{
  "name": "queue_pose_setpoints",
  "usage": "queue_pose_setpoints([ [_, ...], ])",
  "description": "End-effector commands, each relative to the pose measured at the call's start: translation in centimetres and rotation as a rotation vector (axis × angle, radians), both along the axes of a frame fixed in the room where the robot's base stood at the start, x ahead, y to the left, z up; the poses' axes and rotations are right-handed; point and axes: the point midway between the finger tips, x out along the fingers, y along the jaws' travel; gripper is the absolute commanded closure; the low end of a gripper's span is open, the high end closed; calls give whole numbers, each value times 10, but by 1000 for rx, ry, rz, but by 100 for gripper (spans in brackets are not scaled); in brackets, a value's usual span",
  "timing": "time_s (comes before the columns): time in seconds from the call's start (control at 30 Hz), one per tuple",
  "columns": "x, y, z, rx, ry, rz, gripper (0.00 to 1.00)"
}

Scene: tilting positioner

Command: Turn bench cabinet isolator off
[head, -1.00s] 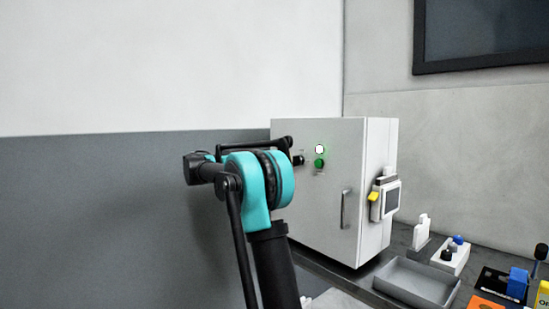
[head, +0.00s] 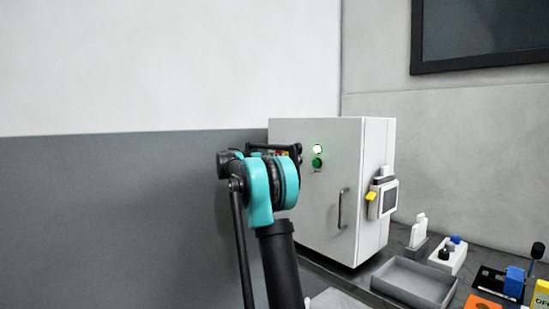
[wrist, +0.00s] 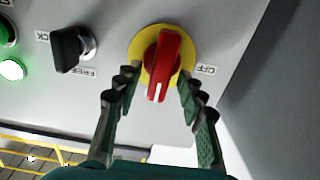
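The isolator is a red handle (wrist: 168,62) on a yellow disc (wrist: 141,47), on the front of the grey cabinet (head: 325,215). In the wrist view an upside-down OFF label sits to the right of the disc, and the handle lies roughly upright in the picture. My gripper (wrist: 157,82) is open, with one finger on each side of the handle's lower end. I cannot tell whether either finger touches it. In the head view my arm hides most of the isolator; only a small red and yellow patch (head: 281,153) shows.
A black selector knob (wrist: 70,48) sits left of the isolator in the wrist view, near a lit green lamp (wrist: 12,70). In the head view, a door handle (head: 342,208) and a side panel device (head: 388,199) stick out. A grey tray (head: 408,281) lies on the bench.

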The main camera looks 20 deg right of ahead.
Motion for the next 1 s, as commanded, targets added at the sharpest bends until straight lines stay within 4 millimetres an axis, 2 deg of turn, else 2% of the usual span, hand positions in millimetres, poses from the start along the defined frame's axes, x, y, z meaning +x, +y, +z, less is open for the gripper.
queue_pose_setpoints([
  [0.17, 0, 0, 0, 0, 0, 0, 62],
  [0.47, 0, 0, 0, 0, 0, 0, 99],
  [0.77, 0, 0, 0, -4, 12, 0, 100],
  [1.0, 1, 1, 0, -36, 100, 0, 100],
])
